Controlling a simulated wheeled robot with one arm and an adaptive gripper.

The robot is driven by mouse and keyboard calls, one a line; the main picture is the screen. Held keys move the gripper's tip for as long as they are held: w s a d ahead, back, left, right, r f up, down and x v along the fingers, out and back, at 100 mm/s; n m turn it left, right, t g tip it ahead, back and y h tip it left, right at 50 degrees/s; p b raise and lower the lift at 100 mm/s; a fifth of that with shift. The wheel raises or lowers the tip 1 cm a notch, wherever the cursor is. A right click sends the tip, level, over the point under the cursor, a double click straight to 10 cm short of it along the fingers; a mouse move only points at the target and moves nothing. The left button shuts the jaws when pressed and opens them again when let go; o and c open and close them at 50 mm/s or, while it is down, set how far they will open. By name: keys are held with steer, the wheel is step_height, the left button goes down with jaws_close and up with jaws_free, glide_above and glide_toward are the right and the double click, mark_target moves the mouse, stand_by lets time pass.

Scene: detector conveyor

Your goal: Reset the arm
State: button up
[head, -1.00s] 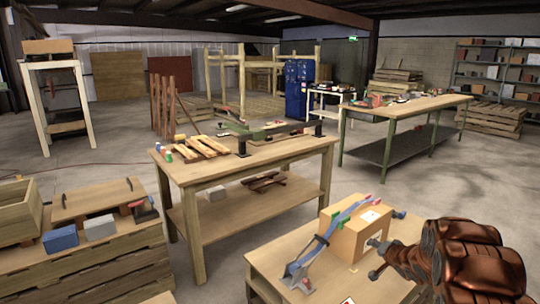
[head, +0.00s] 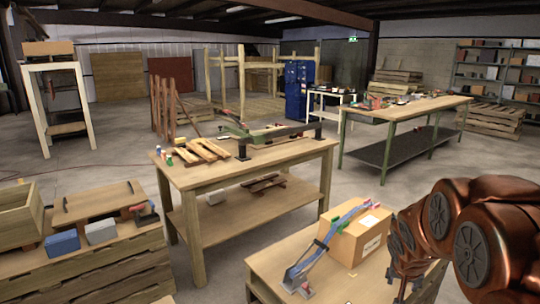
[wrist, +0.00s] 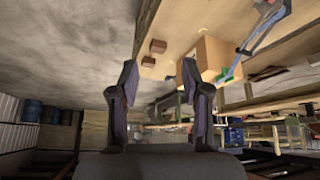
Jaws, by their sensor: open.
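My bronze arm (head: 480,225) is folded at the lower right of the head view, beside the near table. My gripper (wrist: 158,72) shows in the wrist view with two dark fingers spread apart and nothing between them. In the head view the arm's links hide most of the gripper. The cardboard box (head: 355,238) stands on the near table, apart from the gripper; it also shows in the wrist view (wrist: 208,57). A blue and grey lever device (head: 322,243) stands against the box's left side.
The near wooden table (head: 275,265) lies under the box. A long workbench (head: 245,165) with small pallets and a rail stands behind it. A green-legged bench (head: 410,108) is at the back right. Pallets with a crate (head: 20,215) stand at left. Floor between is clear.

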steer(key=s+a+r+n+g+y, duration=0.1)
steer(key=s+a, duration=0.4)
steer(key=s, duration=0.6)
steer(key=s+a+r+n+g+y+p, duration=0.1)
steer(key=s+a+n+g, duration=0.2)
steer(key=s, duration=0.8)
steer(key=s+a+r+n+g+y+p, duration=0.1)
steer(key=s+a+r+g, duration=0.1)
steer(key=s+a, duration=0.5)
steer(key=s, duration=0.4)
steer(key=shift+n+g, duration=0.4)
steer(key=shift+c, duration=0.4)
